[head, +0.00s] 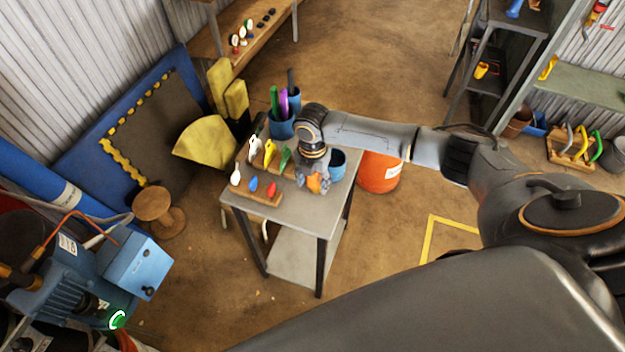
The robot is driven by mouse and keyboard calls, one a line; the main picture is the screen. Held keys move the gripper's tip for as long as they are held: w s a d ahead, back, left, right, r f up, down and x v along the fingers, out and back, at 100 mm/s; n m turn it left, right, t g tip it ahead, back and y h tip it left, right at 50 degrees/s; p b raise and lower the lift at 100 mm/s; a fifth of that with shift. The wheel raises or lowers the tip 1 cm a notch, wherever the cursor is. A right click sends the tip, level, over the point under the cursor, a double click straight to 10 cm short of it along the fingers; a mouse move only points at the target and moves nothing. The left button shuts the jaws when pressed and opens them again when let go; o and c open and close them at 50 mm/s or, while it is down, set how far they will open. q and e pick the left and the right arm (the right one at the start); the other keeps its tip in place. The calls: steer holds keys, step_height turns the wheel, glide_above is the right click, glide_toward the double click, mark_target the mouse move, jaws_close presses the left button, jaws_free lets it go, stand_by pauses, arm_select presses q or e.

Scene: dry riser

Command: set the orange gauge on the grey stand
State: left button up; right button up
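My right arm reaches in from the right, and its gripper (315,180) points down over the right part of a small grey metal table (290,205). A small orange thing (314,184), perhaps the orange gauge, shows at its fingertips. At this size I cannot tell whether the fingers are closed on it or only around it, nor whether it touches the tabletop. No separate grey stand stands out clearly; the gripper and wrist hide part of the tabletop. My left gripper is not in view.
Wooden racks with coloured pieces (257,196) occupy the table's left side. A blue cup (337,163) stands close right of the gripper, and a blue holder (282,126) stands behind. An orange bucket (379,172) is on the floor right of the table.

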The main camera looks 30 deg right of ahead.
step_height(320, 180, up, 12)
steer(key=b, duration=0.2)
steer(key=shift+b, duration=0.4)
